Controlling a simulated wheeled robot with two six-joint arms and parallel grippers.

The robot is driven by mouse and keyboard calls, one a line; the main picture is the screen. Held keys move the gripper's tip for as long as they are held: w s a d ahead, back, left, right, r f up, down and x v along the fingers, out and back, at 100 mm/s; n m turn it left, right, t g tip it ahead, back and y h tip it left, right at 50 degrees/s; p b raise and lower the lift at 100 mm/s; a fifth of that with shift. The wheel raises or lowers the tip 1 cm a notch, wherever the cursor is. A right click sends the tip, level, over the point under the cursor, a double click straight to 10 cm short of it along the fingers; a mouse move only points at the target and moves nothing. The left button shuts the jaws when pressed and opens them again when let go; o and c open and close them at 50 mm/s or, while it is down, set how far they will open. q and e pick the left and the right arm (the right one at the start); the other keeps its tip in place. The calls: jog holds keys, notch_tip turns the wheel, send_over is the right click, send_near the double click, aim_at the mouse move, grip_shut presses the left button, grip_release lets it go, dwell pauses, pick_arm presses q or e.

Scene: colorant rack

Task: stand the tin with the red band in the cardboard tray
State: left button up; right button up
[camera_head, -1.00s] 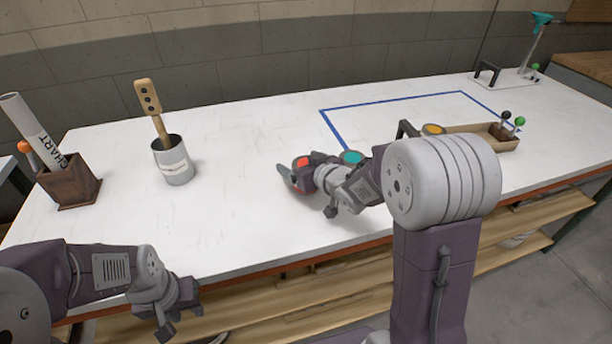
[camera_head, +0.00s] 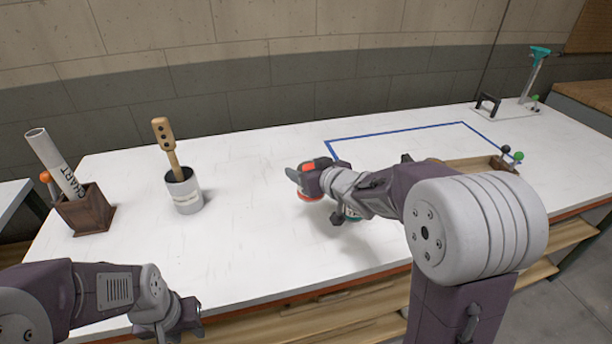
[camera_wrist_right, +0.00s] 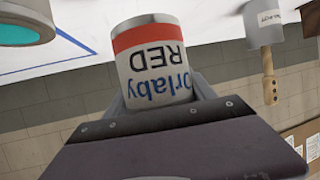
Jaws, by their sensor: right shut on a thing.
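The tin with the red band (camera_wrist_right: 155,60) is in my right gripper (camera_head: 308,178). It has a white label reading RED, and its red band is near its lower end. In the head view it is upright above the table, mostly hidden by the jaws. A teal-topped tin (camera_wrist_right: 25,30) stands close by; in the head view (camera_head: 350,214) my right arm mostly covers it. The cardboard tray (camera_head: 455,169) is at the right, partly hidden behind my right arm. My left gripper (camera_head: 188,318) is low at the left front edge, away from everything; its jaws are unclear.
A grey pot (camera_head: 187,197) with a wooden-handled tool and a dark wooden box (camera_head: 88,212) with a rolled chart stand at the left. A blue tape outline (camera_head: 390,132) is at the back. The centre-left table is clear.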

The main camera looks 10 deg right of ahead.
notch_tip(320, 180, up, 10)
jog(key=p, duration=0.9)
jog(key=shift+f, duration=0.45)
